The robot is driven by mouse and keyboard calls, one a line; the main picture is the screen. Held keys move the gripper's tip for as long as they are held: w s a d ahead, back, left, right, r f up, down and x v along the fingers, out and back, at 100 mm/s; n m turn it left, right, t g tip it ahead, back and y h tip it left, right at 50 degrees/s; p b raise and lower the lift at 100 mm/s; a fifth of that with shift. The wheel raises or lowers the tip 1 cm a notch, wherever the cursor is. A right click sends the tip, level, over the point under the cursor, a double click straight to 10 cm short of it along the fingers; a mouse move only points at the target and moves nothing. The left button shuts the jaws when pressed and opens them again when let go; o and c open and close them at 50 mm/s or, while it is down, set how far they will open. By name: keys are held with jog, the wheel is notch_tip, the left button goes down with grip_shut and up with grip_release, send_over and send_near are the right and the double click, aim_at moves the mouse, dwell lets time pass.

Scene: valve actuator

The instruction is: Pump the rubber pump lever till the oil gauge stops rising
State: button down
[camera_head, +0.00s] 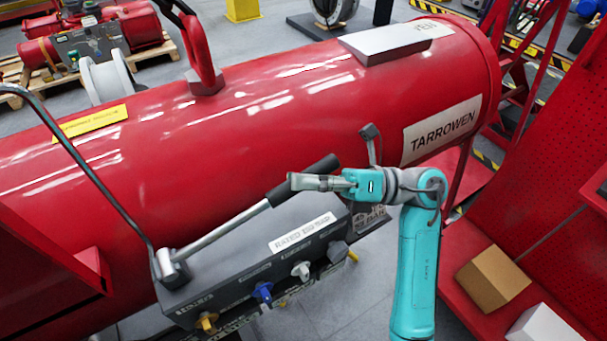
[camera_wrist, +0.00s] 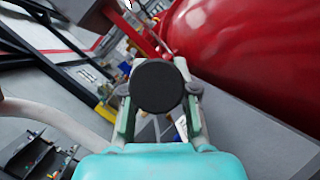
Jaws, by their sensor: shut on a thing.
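The pump lever (camera_head: 228,222) is a grey metal rod with a black rubber grip (camera_head: 318,166). It slopes up to the right from a pivot (camera_head: 170,264) at the left end of a dark grey control box (camera_head: 240,262). My gripper (camera_head: 297,182) comes from the right and is shut on the grip. In the wrist view, the round black end of the grip (camera_wrist: 157,87) sits between my two fingers. I cannot make out the oil gauge or its reading in either view.
A large red cylinder (camera_head: 240,110) lies behind the box. A small dark part on a stalk (camera_head: 370,132) stands near my wrist. Blue (camera_head: 263,293), white (camera_head: 301,270) and yellow (camera_head: 207,321) knobs line the box's front. A cardboard box (camera_head: 493,278) sits on a red shelf at right.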

jog(key=c, duration=0.9)
grip_release()
jog(key=v, duration=1.2)
